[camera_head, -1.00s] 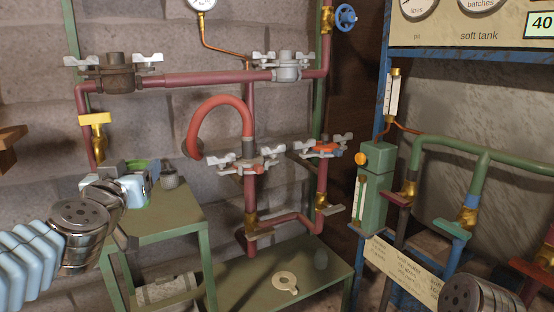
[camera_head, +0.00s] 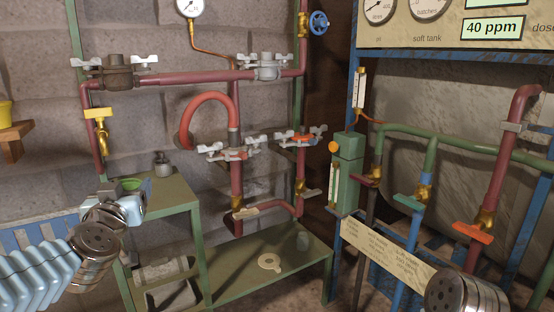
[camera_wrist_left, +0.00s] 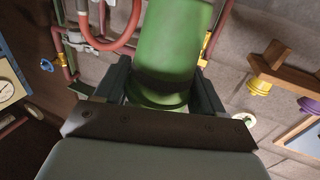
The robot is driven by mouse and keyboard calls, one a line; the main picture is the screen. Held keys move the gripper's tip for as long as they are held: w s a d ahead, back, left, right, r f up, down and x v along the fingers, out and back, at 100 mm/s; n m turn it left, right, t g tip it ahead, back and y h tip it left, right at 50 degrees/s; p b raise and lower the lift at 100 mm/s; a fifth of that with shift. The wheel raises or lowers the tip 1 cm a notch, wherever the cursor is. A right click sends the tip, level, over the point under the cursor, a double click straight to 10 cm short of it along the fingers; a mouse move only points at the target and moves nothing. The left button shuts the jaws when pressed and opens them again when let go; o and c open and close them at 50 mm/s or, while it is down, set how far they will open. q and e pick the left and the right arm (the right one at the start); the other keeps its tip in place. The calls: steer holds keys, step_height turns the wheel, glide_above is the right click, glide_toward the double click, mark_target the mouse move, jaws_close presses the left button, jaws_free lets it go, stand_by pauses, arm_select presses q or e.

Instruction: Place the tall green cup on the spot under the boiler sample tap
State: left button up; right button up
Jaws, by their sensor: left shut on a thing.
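My left gripper (camera_head: 122,203) is shut on the tall green cup (camera_head: 129,185). In the head view only the cup's green rim shows above the fingers. In the left wrist view the cup (camera_wrist_left: 170,45) stands between the two dark fingers, its far end cut off by the top edge. Gripper and cup appear in front of a small green table (camera_head: 172,197), below a brass tap with a yellow handle (camera_head: 101,118). A pale round disc (camera_head: 269,262) lies on the lower green bench. I cannot tell which tap is the boiler sample tap. My right gripper is out of view.
A small grey bottle (camera_head: 163,165) stands at the back of the small table. Red pipes with valves (camera_head: 228,150) rise above the lower bench (camera_head: 230,282). Green and red-handled taps (camera_head: 473,232) are at right.

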arm_select(q)
steer(key=w+d+f, duration=0.1)
steer(key=w+f, duration=0.2)
steer(key=f, duration=0.5)
steer(key=w+d+f, duration=0.1)
steer(key=w+f, duration=0.2)
steer(key=f, duration=0.4)
steer(key=d+f+m+h, duration=0.2)
steer(key=d+f+h, duration=0.2)
steer(key=d+f, duration=0.4)
step_height(320, 180, down, 5)
steer(key=shift+f+m, duration=0.1)
steer(key=shift+m, duration=0.2)
